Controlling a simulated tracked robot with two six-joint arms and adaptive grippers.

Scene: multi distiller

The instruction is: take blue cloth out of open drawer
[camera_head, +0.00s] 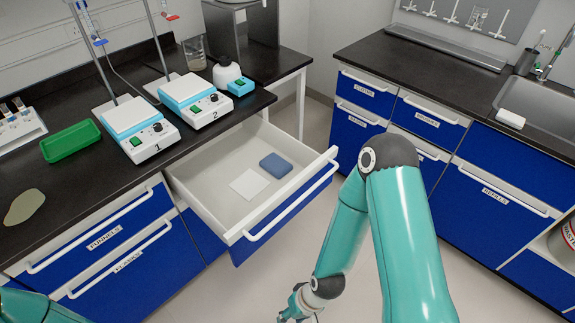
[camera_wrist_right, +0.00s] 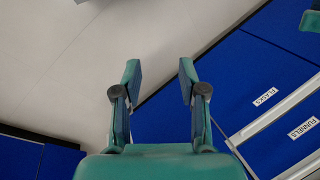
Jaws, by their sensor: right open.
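The blue cloth (camera_head: 275,165) lies folded in the open drawer (camera_head: 212,167), towards its right side. A flat white sheet (camera_head: 249,184) lies beside it in the drawer. My right gripper (camera_head: 298,305) is low in front of the drawer, at the bottom of the head view, apart from the cloth. In the right wrist view its two fingers (camera_wrist_right: 160,85) are spread with nothing between them. The cloth is not visible in the right wrist view. My left gripper is not in view; only a piece of my left arm shows at the lower left corner.
Two hot plates (camera_head: 140,128) (camera_head: 194,100) and a green tray (camera_head: 70,141) stand on the black counter above the drawers. The drawer's front handle (camera_head: 291,208) sticks out towards me. A second counter with a sink (camera_head: 540,110) is at the right. Open floor lies between the counters.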

